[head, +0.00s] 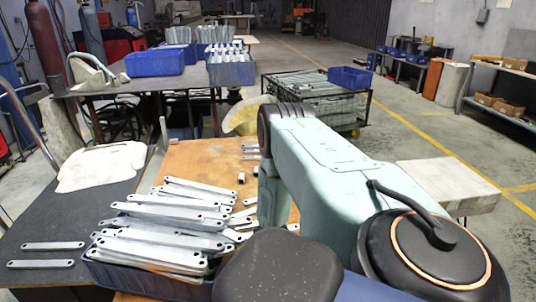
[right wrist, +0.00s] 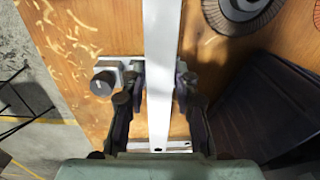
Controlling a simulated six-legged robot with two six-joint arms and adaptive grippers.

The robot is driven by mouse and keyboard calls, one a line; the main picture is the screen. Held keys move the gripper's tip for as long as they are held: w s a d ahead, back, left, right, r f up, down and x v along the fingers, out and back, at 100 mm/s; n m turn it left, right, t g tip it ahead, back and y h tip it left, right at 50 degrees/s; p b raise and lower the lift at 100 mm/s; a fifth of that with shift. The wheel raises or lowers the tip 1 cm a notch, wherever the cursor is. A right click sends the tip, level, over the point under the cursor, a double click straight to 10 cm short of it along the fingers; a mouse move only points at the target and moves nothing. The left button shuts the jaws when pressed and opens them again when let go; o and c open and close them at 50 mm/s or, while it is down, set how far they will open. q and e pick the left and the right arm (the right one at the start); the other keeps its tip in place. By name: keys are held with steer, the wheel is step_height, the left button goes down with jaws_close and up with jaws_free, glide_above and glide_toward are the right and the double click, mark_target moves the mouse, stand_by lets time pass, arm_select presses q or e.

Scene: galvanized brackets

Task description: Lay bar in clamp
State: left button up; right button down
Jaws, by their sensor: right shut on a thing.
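My right gripper (right wrist: 158,92) is shut on a pale metal bar (right wrist: 163,40), which runs up and down the right wrist view between its dark fingers. A light metal fixture with a round dark knob (right wrist: 103,83), which looks like the clamp, lies behind the bar and fingers over the wooden bench. The bar crosses in front of it; I cannot tell whether they touch. Its middle is hidden. In the head view my pale green right arm hides the right gripper, held bar and fixture. My left gripper is out of view.
Many bars (head: 170,222) fill a blue bin (head: 140,284). Two bars (head: 53,246) lie on the dark tabletop (head: 95,215), and loose parts lie on the wooden bench (head: 192,156). A round brush-like item (right wrist: 246,12) is at upper right in the wrist view. Wood shavings lie at left.

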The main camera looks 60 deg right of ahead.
steer(key=shift+w+d+f+b, duration=0.1)
steer(key=shift+d+f+b, duration=0.1)
steer(key=shift+f+b, duration=0.65)
steer(key=shift+a+f+b, duration=0.1)
steer(key=shift+f+b, duration=0.7)
steer(key=shift+f, duration=0.1)
steer(key=shift+f+b, duration=0.5)
steer(key=shift+f, duration=0.15)
steer(key=shift+f+b, duration=0.8)
steer(key=shift+b, duration=0.1)
steer(key=shift+f, duration=0.3)
steer(key=shift+r, duration=0.1)
steer(key=c, duration=0.9)
jaws_free()
steer(key=shift+c, duration=0.2)
steer(key=shift+r, duration=0.1)
